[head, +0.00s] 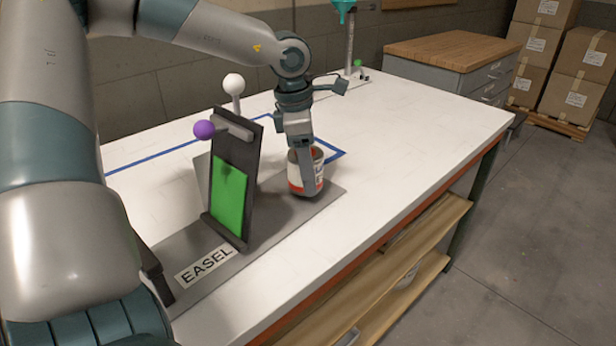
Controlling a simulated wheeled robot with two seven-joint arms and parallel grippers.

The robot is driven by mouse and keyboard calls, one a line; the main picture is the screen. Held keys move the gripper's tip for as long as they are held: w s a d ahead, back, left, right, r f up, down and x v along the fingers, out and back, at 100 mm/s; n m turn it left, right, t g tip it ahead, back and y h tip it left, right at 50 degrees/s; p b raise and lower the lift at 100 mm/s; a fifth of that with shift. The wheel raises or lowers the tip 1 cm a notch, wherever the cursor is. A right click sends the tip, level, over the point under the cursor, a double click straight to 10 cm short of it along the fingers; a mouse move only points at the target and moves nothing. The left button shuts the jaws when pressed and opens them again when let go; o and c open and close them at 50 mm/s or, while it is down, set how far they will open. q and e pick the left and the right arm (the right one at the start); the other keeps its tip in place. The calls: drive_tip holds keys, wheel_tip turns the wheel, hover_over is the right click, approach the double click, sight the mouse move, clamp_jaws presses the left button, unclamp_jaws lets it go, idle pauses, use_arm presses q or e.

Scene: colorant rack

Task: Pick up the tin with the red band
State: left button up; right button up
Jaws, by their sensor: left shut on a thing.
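The tin with the red band (295,176) stands near the right end of the grey easel base, with a white label and a red band. My left gripper (308,180) reaches down onto it from above and is shut on it; one finger shows in front of the tin's wall. The far finger is hidden. I cannot tell whether the tin's bottom touches the surface. My right gripper is not in view.
Blue tape (150,160) marks the white table (420,130). The table is clear to the right. A stand with a teal funnel (344,8) is behind.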

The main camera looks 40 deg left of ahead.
use_arm(q)
wheel_tip(320, 180, up, 26)
drive_tip(key=p, duration=0.1)
idle(0.6)
